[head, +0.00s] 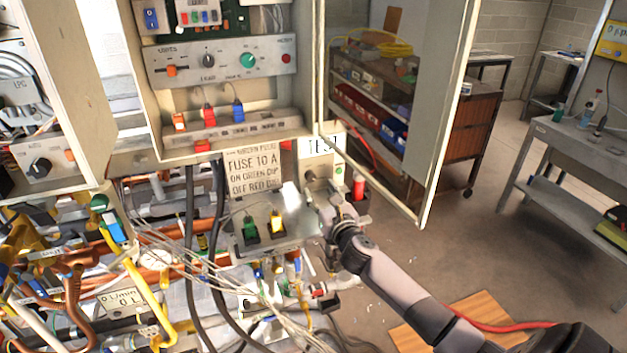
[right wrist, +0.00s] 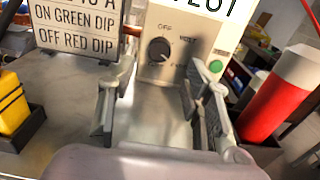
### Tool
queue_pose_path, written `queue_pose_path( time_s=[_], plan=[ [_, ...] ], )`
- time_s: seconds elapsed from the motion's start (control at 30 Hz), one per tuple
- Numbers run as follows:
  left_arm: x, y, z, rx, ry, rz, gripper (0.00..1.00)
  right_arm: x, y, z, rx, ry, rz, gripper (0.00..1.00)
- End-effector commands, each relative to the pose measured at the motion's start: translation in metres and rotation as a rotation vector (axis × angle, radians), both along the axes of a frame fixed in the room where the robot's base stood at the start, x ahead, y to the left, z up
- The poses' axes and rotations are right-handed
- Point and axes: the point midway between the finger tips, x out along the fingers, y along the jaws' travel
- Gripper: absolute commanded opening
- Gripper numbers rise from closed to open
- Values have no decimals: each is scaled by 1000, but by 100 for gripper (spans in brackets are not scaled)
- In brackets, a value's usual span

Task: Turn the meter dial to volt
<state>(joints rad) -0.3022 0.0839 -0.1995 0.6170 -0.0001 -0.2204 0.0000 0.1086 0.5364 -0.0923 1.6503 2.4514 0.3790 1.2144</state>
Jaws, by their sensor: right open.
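The meter dial (right wrist: 159,49) is a dark round knob on a pale panel (right wrist: 205,35) in the right wrist view, with OFF printed above it and VOLT to its upper right. Where its pointer stands is too small to tell. In the head view the dial (head: 310,176) is on the box under the TEST sign. My right gripper (right wrist: 152,95) is open and empty, its fingers spread to either side below the dial and apart from it. In the head view my right gripper (head: 328,205) is just below the test box. My left gripper is not in view.
A green button (right wrist: 215,66) is right of the dial. A red cylinder with a white top (right wrist: 270,95) stands close to the right finger. A fuse sign (right wrist: 75,25) is at the left. The open cabinet door (head: 440,120) hangs above my right arm.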

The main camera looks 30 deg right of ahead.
Motion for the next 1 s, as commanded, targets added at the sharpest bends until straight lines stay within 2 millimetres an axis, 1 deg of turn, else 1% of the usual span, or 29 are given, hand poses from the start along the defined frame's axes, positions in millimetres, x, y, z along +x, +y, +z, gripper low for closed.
queue_pose_path(
  time_s=[0.03, 0.2, 0.3, 0.4, 0.73, 1.0],
  plan=[
    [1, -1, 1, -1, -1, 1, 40, 11, -3, 2, 0, -3, -2, 46],
    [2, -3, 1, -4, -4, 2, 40, 38, -9, 0, 2, -1, -1, 46],
    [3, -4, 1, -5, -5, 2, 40, 48, -11, 0, 1, -1, 0, 46],
    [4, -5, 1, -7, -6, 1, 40, 54, -13, 0, 0, -1, 0, 46],
    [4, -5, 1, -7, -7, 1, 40, 56, -13, 0, 0, 0, 1, 46],
    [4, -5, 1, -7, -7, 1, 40, 56, -13, 0, 0, 0, 0, 28]
  ],
)
